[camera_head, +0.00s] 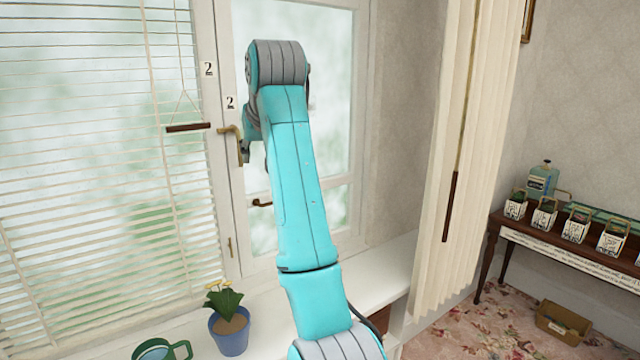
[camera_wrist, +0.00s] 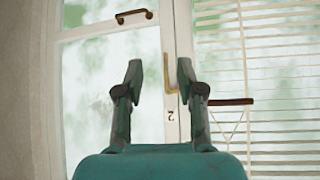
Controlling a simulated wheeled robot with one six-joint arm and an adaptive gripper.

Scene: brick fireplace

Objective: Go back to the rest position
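My teal arm reaches up toward the window in the head view. My gripper (camera_wrist: 160,78) shows in the wrist view with its two dark fingers apart and nothing held. In the head view only a small part of it shows beside the wrist, the rest hidden by my arm. A brass window handle (camera_head: 232,131) is on the frame close to my gripper. In the wrist view, which looks turned upside down, this handle (camera_wrist: 169,75) appears between the fingertips. I cannot tell how far apart they are.
A blind (camera_head: 90,200) with a dark bar (camera_head: 188,127) hangs at left. A potted plant (camera_head: 229,330) and a green mug (camera_head: 165,349) stand on the white sill (camera_head: 385,275). A curtain (camera_head: 460,160) hangs at right. Beyond it is a table (camera_head: 560,250) with small boxes.

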